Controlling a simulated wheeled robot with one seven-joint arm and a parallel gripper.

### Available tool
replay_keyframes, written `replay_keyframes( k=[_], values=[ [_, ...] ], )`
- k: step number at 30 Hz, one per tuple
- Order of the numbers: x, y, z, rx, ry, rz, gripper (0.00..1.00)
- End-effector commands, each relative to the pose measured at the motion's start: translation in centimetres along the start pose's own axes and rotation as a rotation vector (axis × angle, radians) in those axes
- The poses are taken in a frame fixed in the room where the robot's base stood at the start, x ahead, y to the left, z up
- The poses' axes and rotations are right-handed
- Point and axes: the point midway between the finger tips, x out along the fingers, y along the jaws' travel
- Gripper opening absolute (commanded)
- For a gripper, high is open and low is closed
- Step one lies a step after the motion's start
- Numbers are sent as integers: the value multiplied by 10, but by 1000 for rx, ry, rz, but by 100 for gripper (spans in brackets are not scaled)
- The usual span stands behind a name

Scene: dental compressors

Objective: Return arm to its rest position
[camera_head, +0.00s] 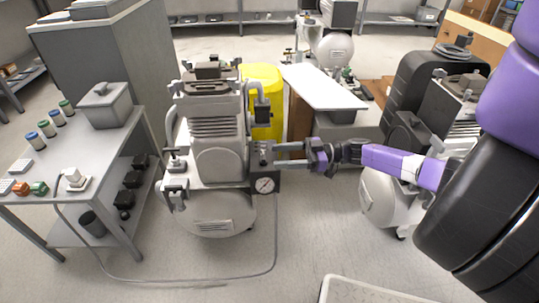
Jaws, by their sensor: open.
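My purple and black arm comes in from the right edge and reaches left across the picture. My gripper (282,155) is at its end, pointing left, its fingers close to the control box (266,170) on the right side of the grey compressor (215,150). The fingers look apart with nothing held between them. Whether they touch the box, I cannot tell.
A metal table (92,210) with small jars, a grey box (104,105) and a power plug block stands left. A yellow bin (261,90) and white-topped cabinet (325,87) are behind. Another compressor (385,200) stands right, beneath my arm. A cable (190,283) loops over the floor in front.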

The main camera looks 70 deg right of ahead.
Motion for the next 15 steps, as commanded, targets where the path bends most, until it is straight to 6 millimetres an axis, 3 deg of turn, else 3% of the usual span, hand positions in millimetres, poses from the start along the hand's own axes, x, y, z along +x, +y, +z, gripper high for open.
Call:
replay_keyframes(
  k=[6,15],
  values=[
    [-19,0,0,-1,-1,0,60],
    [-21,0,0,-1,0,0,60]
  ],
)
